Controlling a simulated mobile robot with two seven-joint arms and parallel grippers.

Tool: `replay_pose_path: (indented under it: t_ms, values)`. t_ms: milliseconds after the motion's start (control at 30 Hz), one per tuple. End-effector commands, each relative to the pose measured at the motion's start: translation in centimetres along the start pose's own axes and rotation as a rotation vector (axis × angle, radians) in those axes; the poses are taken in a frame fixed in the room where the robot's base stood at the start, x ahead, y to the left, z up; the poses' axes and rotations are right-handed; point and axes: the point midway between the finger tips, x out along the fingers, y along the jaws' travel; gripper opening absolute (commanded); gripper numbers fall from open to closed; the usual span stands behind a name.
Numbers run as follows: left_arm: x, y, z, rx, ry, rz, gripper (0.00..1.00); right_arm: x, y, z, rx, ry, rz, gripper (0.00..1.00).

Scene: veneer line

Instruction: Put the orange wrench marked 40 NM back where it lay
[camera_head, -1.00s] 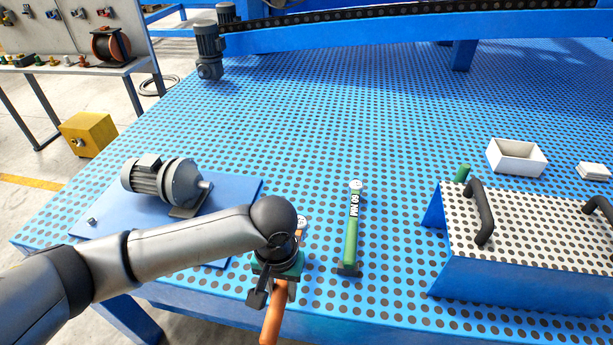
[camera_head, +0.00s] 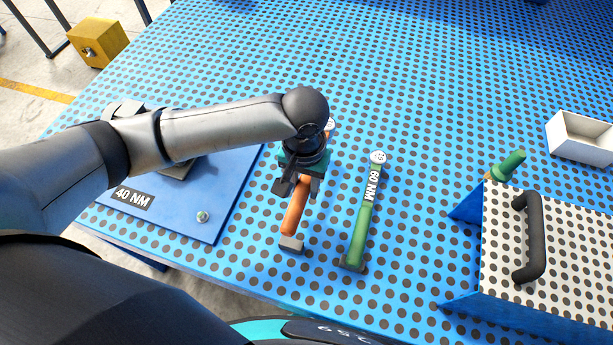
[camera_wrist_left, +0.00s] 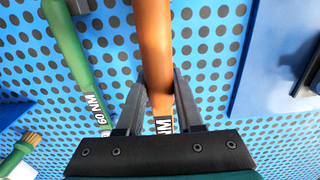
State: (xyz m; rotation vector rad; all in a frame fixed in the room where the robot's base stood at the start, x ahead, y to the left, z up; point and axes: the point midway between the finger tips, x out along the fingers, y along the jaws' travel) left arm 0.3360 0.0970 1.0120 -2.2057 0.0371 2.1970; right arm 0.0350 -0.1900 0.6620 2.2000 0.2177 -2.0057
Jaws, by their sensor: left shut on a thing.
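My left gripper (camera_head: 302,186) is shut on the orange wrench (camera_head: 296,210). In the head view its handle points toward the table's front edge, with the handle end at a small grey block (camera_head: 291,244); I cannot tell whether they touch. The gripper and arm hide most of the wrench's upper part; a pale round head shows just beyond. In the left wrist view the orange handle (camera_wrist_left: 153,40) runs between the two fingers, and its label is partly covered. A "40 NM" label (camera_head: 132,198) is on the blue plate at left. My right gripper is not in view.
A green wrench marked 60 NM (camera_head: 363,213) lies close to the right of the orange one. A perforated box with a black handle (camera_head: 533,240), a green-handled tool (camera_head: 507,165) and a white tray (camera_head: 582,137) stand further right. The blue plate (camera_head: 215,185) lies left.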

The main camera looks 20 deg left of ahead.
Motion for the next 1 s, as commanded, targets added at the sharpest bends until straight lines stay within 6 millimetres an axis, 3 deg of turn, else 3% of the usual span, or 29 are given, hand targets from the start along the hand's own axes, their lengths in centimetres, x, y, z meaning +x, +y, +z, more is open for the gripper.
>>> replay_pose_path:
  t_ms: [233,433,633,1000]
  values:
    - [-0.2,0.0,-0.1,-0.001,0.002,0.001,0.0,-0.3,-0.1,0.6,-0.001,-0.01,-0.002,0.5]
    - [-0.4,0.0,0.0,-0.002,0.001,0.001,0.0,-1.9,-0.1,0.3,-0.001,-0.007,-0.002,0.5]
    - [2.2,0.1,0.0,-0.002,0.002,0.002,0.0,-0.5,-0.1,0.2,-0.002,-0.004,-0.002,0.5]
    - [5.1,0.1,0.0,-0.002,0.003,0.002,0.0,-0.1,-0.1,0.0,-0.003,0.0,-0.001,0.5]
